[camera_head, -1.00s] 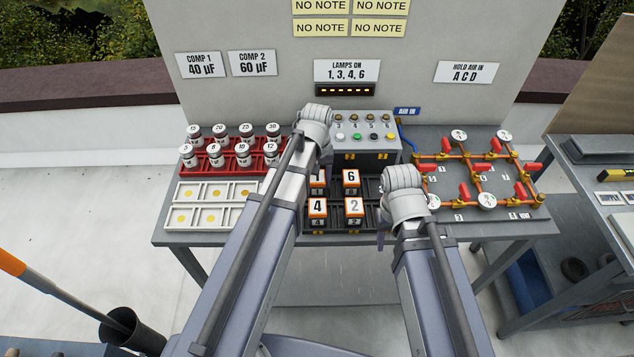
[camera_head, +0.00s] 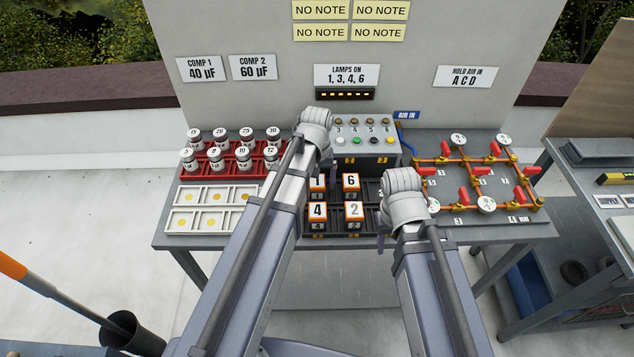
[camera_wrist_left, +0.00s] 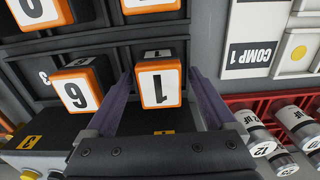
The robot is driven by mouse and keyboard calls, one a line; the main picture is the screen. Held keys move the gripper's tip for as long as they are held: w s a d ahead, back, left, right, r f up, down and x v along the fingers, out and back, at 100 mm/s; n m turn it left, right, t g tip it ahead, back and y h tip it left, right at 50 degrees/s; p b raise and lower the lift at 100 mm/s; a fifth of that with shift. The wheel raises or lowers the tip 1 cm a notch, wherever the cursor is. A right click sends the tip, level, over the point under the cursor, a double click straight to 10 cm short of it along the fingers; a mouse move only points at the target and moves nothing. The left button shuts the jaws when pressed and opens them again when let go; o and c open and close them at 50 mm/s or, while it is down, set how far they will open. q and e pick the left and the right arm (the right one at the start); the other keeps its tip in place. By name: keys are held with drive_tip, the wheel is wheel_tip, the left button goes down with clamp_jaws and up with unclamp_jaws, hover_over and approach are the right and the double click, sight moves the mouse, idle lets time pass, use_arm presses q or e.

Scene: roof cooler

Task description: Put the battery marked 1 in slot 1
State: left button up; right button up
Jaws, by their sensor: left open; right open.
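The battery marked 1 (camera_head: 317,182) is orange and white and stands at the back left of a group of batteries in a black tray (camera_head: 337,235). It also shows in the left wrist view (camera_wrist_left: 158,84). My left gripper (camera_wrist_left: 160,77) is open, with a purple finger on each side of that battery; I cannot tell if they touch it. In the head view my own left arm hides its fingers. My right gripper (camera_head: 383,222) is open, right of the batteries and mostly hidden by its wrist. I cannot make out which compartment is slot 1.
Batteries marked 6 (camera_head: 351,183), 4 (camera_head: 317,212) and 2 (camera_head: 353,212) stand close by. A grey lamp box (camera_head: 366,162) is just behind. Red racks of capacitors (camera_head: 215,158) are at left, orange piping with valves (camera_head: 470,175) at right.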

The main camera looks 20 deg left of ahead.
sight(317, 180)
use_arm(q)
wheel_tip(317, 180, up, 12)
drive_tip(key=p, duration=1.1)
drive_tip(key=s+d+m+y, duration=0.1)
drive_tip(key=s+d+m, duration=0.6)
drive_tip(key=s+d, duration=0.3)
drive_tip(key=s, duration=0.4)
drive_tip(key=shift+s+d, duration=0.15)
drive_tip(key=shift+d, duration=0.1)
drive_tip(key=shift+a, duration=0.1)
